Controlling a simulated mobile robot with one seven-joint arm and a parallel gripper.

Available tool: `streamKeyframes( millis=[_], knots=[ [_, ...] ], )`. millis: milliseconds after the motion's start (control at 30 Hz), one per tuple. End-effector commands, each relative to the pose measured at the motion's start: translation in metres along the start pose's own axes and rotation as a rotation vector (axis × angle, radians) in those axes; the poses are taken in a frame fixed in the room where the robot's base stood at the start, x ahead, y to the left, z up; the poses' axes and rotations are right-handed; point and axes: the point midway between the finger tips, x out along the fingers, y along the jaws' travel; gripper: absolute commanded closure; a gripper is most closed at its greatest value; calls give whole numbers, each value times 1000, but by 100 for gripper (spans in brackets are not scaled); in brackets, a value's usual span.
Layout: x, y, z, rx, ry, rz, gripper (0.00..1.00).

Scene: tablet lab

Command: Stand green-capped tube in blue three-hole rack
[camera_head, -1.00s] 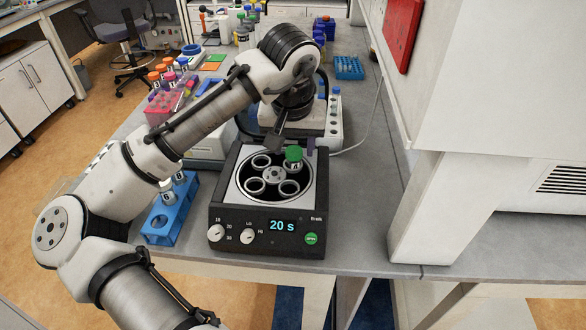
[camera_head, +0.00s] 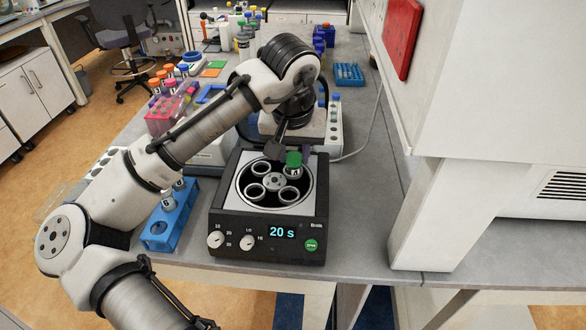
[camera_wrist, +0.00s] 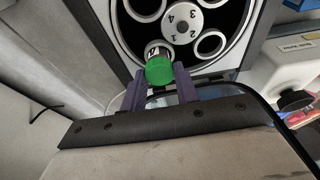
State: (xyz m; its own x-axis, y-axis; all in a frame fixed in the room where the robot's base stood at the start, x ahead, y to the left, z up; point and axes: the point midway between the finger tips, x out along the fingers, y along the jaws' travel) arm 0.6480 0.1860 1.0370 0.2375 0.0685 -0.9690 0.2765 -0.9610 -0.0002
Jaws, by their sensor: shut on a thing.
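The green-capped tube (camera_head: 293,168) is at the back-right position of the centrifuge rotor (camera_head: 276,182); its lower part is hidden, so I cannot tell how deep it sits. In the wrist view its green cap (camera_wrist: 159,71) is between the purple fingers of my gripper (camera_wrist: 160,84), beside the number 1 on the rotor hub. My gripper is shut on the tube. The blue three-hole rack (camera_head: 166,232) stands left of the centrifuge, partly behind my arm.
The centrifuge (camera_head: 230,225) is open, reads 20 s, and shows three empty rotor rings. A pink rack (camera_head: 165,120) of orange-capped tubes stands behind left. A blue rack (camera_head: 348,74) is at the back right. The bench right of the centrifuge (camera_head: 365,210) is clear.

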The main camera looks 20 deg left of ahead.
Motion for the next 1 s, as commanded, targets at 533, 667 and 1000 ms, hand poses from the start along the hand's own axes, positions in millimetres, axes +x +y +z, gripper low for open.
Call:
streamKeyframes(
  millis=[533, 667, 1000],
  knots=[
    [-41, 0, -11, 0, 1, 2, 84],
    [-52, 0, -13, 0, 0, 1, 84],
    [-73, 0, -19, 0, 0, 1, 84]
  ],
)
